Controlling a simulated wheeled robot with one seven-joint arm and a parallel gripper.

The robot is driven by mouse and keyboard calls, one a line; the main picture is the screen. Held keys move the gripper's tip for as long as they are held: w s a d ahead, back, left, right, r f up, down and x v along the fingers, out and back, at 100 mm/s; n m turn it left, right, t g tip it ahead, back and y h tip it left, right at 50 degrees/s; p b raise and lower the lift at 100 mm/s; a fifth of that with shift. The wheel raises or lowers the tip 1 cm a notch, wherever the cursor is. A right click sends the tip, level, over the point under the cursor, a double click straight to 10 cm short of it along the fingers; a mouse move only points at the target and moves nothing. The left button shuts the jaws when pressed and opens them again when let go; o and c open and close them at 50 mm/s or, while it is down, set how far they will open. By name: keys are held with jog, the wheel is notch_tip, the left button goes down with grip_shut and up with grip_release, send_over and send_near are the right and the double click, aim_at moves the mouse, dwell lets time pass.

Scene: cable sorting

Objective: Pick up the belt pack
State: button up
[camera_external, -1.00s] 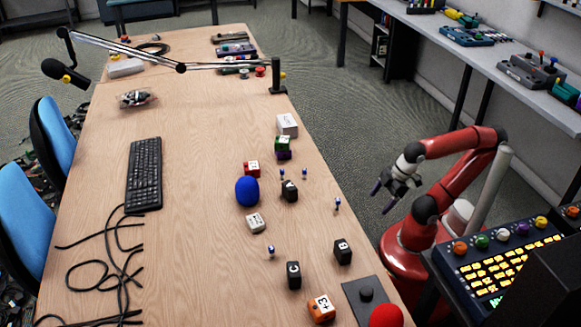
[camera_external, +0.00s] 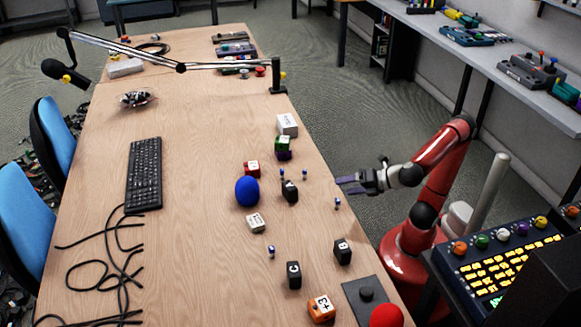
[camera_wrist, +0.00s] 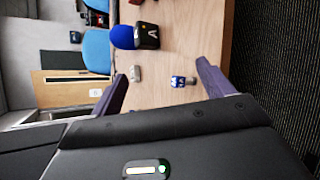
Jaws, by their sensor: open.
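Several black belt packs stand on the table: pack A (camera_external: 290,191) near the middle, pack B (camera_external: 342,252) near the right edge and pack C (camera_external: 294,276) closer to the front. My gripper (camera_external: 347,185) is open and empty, pointing left at the table's right edge, to the right of pack A and apart from it. In the wrist view, pack A (camera_wrist: 147,37) shows ahead, beyond the two spread purple fingers of my gripper (camera_wrist: 162,70). The letter on it is partly legible there.
A blue foam ball (camera_external: 247,192) sits left of pack A. Small blue-tipped connectors stand around, one (camera_external: 337,203) just below my gripper in the picture. A keyboard (camera_external: 145,174) lies farther left.

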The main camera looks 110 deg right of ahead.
aim_at(338, 248)
jog(key=w+a+n+t, duration=0.1)
jog(key=a+n, duration=0.1)
jog(key=w+a+n+t+y, duration=0.1)
jog(key=a+n, duration=0.2)
jog(key=w+a+n+t, duration=0.1)
jog(key=a+n+t, duration=0.1)
jog(key=a+n, duration=0.1)
jog(key=shift+w+r+y+b, duration=0.25)
jog(key=shift+w+y+b, duration=0.05)
jog(key=shift+y+b, duration=0.1)
jog(key=a+n+t+y, duration=0.1)
jog(key=a+n+y, duration=0.1)
jog(key=a+n, duration=0.1)
jog(key=a+n+t+y, duration=0.1)
jog(key=a+n+y, duration=0.1)
jog(key=a+n, duration=0.2)
jog(key=a+n+t+y, duration=0.1)
jog(key=a+n+y, duration=0.1)
jog(key=a+n, duration=0.2)
jog(key=shift+w+a+f+b, duration=0.15)
jog(key=shift+a+b, duration=0.25)
jog(key=shift+a, duration=0.45)
jog(key=f, duration=0.4)
jog(key=shift+d, duration=0.2)
jog(key=shift+w+f, duration=0.1)
jog(key=shift+f, duration=0.15)
jog(key=shift+w, duration=0.4)
jog(key=w, duration=0.7)
jog(key=shift+s, duration=0.1)
jog(key=c, duration=1.1)
